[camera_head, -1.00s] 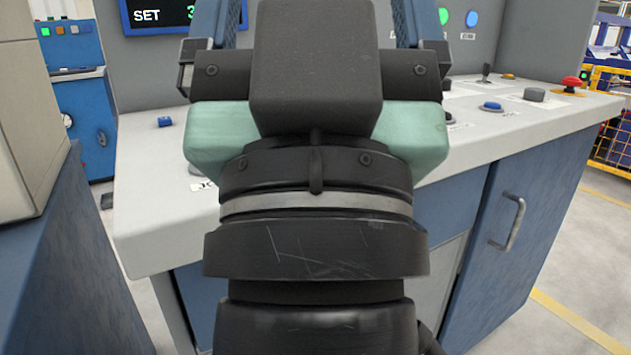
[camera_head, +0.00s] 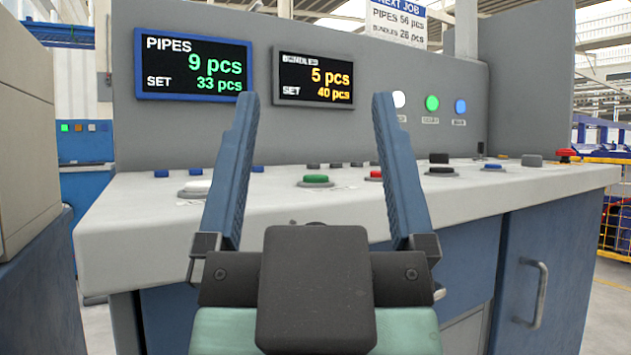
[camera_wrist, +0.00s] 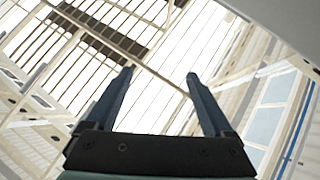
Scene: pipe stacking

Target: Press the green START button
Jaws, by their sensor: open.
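A green button (camera_head: 316,181) sits in a grey collar on the sloped top of the control console (camera_head: 130,215). In the head view it shows between my gripper's two fingers, beyond them. Its label is too small to read. My gripper (camera_head: 314,97) is open and empty, its blue fingers pointing upward in the head view, in front of the console. In the wrist view the open fingers (camera_wrist: 158,75) point at the roof structure, and no button shows there. I cannot tell how far the gripper is from the green button.
A white button (camera_head: 196,187) lies left of the green one and a red button (camera_head: 374,175) to its right. Several blue and black controls stand around them. Two displays (camera_head: 194,66) and a green lamp (camera_head: 432,103) are on the upright panel. A beige box (camera_head: 25,170) stands close at left.

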